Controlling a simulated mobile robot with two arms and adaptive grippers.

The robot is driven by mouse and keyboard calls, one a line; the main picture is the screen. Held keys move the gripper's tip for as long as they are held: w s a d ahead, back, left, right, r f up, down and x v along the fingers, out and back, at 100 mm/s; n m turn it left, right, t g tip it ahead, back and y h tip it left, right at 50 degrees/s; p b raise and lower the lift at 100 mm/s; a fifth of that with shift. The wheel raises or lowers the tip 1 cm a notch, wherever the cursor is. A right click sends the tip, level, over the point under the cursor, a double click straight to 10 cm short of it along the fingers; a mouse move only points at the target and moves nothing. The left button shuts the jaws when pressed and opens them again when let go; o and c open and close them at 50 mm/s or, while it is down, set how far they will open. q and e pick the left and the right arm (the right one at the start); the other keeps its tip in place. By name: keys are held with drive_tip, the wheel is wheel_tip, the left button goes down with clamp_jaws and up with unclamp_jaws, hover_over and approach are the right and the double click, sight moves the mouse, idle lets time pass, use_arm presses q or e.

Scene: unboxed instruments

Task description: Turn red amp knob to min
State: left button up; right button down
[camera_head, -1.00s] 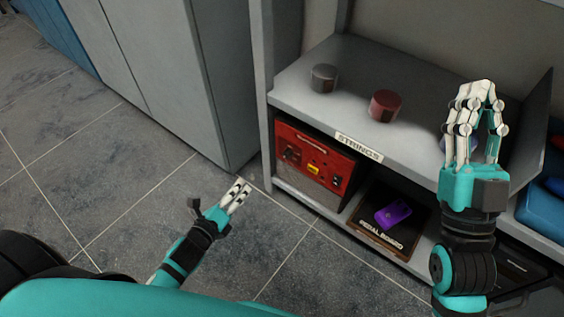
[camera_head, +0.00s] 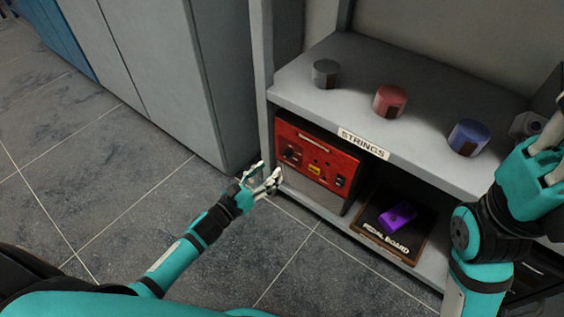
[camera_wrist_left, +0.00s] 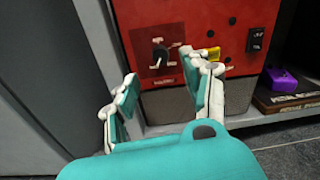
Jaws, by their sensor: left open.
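The red amp (camera_head: 322,163) stands on the lower shelf, and its front also shows in the left wrist view (camera_wrist_left: 205,30). Its dark knob (camera_wrist_left: 159,52) sits on a panel at the left of the front, with small light marks around it; it is small in the head view (camera_head: 292,153). My left gripper (camera_head: 268,178) is open and empty, in front of the amp's lower left. In the left wrist view its spread fingers (camera_wrist_left: 158,70) lie below and either side of the knob, apart from it. My right gripper (camera_head: 550,150) is at the right edge, partly cut off.
A pedal board (camera_head: 381,242) with a purple pedal (camera_head: 398,217) lies right of the amp. Grey (camera_head: 326,73), red (camera_head: 390,100) and blue (camera_head: 468,137) round containers stand on the upper shelf (camera_head: 345,110). A shelf post and grey cabinet (camera_head: 215,70) border the left. The floor in front is clear.

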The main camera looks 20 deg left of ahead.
sight(285, 156)
use_arm(q)
drive_tip(key=b+x, duration=0.2)
drive_tip(key=x, duration=0.4)
drive_tip(key=shift+w+d, duration=0.1)
drive_tip(key=shift+w, duration=0.25)
clamp_jaws()
